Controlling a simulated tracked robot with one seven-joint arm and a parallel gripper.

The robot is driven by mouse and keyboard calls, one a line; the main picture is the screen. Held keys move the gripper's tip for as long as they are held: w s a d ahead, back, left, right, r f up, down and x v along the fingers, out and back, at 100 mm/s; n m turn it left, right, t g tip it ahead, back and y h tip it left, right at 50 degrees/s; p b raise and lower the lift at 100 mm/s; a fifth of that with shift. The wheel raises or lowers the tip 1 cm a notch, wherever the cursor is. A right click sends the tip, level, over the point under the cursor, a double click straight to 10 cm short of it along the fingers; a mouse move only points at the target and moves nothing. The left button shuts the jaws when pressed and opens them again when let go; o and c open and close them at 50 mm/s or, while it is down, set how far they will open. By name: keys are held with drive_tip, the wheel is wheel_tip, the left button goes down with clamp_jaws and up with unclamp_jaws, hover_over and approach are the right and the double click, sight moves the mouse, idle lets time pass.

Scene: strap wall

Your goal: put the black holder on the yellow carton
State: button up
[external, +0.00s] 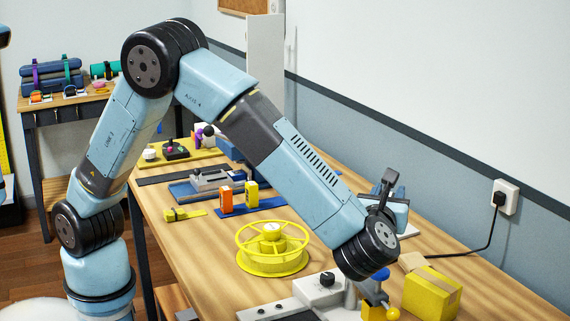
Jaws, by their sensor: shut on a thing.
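The yellow carton (431,295) stands on the wooden table at the lower right, with a tan strip across its top. A black upright part (388,186), which looks like the black holder, shows above the wrist. It is apart from the carton. The contact between jaws and holder is hidden.
A yellow spoked reel (272,250) sits left of the wrist. A grey and white fixture (322,292) stands at the front, with a small blue and yellow item (377,300) beside the carton. A cable runs to the wall socket (506,198). Bare table lies right of the carton.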

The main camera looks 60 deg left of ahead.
drive_tip(key=w+d+f, duration=0.2)
drive_tip(key=w+f, duration=0.1)
drive_tip(key=w+d+f, duration=0.1)
drive_tip(key=w+f, duration=0.2)
drive_tip(key=w, duration=0.1)
drive_tip(key=w+d+f, duration=0.2)
drive_tip(key=w+f, duration=0.1)
drive_tip(key=shift+w+d+f, duration=0.1)
drive_tip(key=shift+w+d, duration=0.15)
drive_tip(key=shift+d, duration=0.05)
drive_tip(key=shift+f, duration=1.45)
drive_tip(key=shift+f, duration=0.1)
drive_tip(key=o, duration=1.1)
